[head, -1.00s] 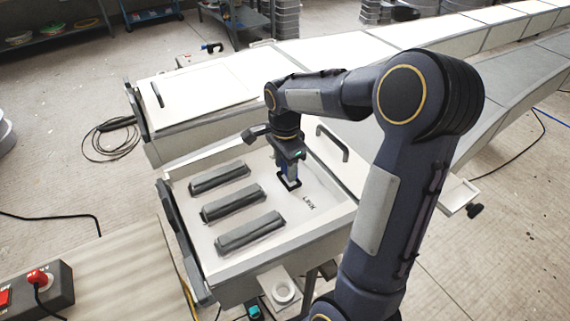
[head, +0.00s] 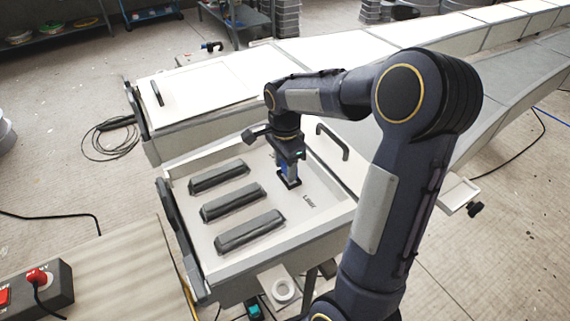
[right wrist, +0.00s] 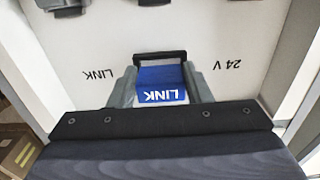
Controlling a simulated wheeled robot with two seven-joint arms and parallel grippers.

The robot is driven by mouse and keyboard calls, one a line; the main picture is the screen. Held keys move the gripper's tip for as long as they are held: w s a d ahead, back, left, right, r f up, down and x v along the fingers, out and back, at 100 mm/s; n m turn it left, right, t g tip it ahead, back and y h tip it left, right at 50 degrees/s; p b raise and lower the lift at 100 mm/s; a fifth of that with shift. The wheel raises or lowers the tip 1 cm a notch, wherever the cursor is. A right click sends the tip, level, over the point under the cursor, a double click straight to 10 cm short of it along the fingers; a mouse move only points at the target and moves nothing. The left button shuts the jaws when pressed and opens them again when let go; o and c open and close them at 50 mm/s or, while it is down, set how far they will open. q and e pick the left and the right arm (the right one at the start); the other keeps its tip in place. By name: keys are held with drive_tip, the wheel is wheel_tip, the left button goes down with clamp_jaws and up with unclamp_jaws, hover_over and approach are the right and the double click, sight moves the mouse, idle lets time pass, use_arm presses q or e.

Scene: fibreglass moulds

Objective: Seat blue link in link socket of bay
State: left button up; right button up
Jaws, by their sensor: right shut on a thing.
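My right gripper (head: 288,166) points down into the open bay (head: 240,268), a pale tray-like box. It is shut on the blue link (right wrist: 162,83), a blue block with a white LINK label, with one grey finger on each side in the right wrist view. The black-rimmed link socket (right wrist: 161,57) shows just beyond the link there; in the head view the socket (head: 292,184) lies right under the gripper. The link's lower end is at the socket, but I cannot tell how deep it sits. My left gripper is not in view.
Several dark grey bars lie in the bay's left part, the front one (head: 249,232) nearest. LINK lettering (head: 309,200) marks the floor right of the socket. A black handle (head: 332,142) stands behind. A red-button control box (head: 38,287) is at lower left.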

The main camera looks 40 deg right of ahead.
drive_tip(key=shift+f+b, duration=0.65)
drive_tip(key=shift+f, duration=0.3)
drive_tip(key=o, duration=1.1)
drive_tip(key=shift+r, duration=0.1)
wheel_tip(320, 180, up, 8)
drive_tip(key=shift+f, duration=0.15)
